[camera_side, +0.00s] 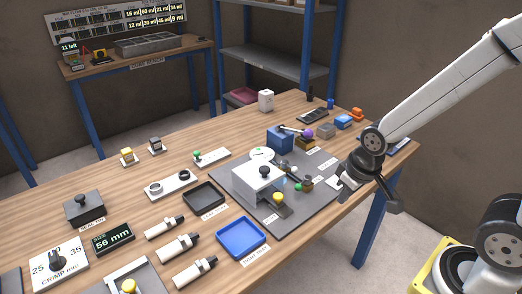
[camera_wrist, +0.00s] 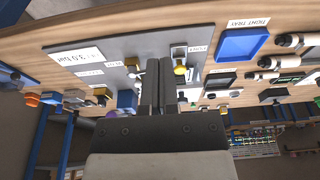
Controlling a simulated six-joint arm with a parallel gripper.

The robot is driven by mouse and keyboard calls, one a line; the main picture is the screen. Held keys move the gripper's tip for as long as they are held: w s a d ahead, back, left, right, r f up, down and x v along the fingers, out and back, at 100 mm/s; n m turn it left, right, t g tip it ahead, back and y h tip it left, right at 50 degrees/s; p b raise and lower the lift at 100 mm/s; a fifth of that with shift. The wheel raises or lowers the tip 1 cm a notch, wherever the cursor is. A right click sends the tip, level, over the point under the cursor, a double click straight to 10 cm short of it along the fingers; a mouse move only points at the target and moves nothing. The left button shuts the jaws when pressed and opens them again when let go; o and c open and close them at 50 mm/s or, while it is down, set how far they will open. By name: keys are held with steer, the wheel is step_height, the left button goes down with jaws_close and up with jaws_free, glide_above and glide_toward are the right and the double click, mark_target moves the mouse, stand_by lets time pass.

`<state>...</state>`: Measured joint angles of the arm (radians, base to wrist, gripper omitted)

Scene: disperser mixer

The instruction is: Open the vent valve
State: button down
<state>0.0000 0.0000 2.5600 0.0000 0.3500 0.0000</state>
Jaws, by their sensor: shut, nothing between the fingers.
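A grey plate (camera_side: 290,212) carries the mixer fittings. A blue block (camera_side: 279,138) has a lever ending in a purple ball (camera_side: 308,133). A small green knob (camera_side: 298,187) and a dark brown fitting (camera_side: 307,183) sit near the white block (camera_side: 256,188). The yellow button (camera_side: 278,198) also shows in the wrist view (camera_wrist: 180,70). My gripper (camera_side: 335,184) is shut and empty, above the plate's right side. Its fingers (camera_wrist: 161,62) hide part of the plate in the wrist view.
A blue tray (camera_side: 241,257) and a black tray (camera_side: 204,196) lie left of the plate. Several cylinders lie at the front left. Blue-framed shelves (camera_side: 275,60) stand behind the table.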

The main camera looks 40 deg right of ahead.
steer(key=c, duration=0.8)
jaws_free()
steer(key=shift+o, duration=0.5)
steer(key=shift+w, duration=0.3)
steer(key=m+g, duration=0.4)
steer(key=m, duration=0.8)
glide_toward(303, 183)
steer(key=a, duration=0.3)
steer(key=shift+s+f+h, duration=0.25)
steer(key=shift+s+h, duration=0.15)
steer(key=shift+w+d+f+m+g, duration=0.25)
steer(key=shift+w+m, duration=0.35)
steer(key=shift+m, duration=0.3)
steer(key=shift+f, duration=0.1)
steer(key=shift+s+d+f, duration=0.1)
steer(key=shift+s+f, duration=0.15)
steer(key=shift+f, duration=1)
steer(key=shift+s+d+f, duration=0.1)
steer(key=shift+s+f, duration=0.1)
steer(key=shift+f, duration=1.05)
steer(key=shift+s+f, duration=0.25)
steer(key=shift+f, duration=1)
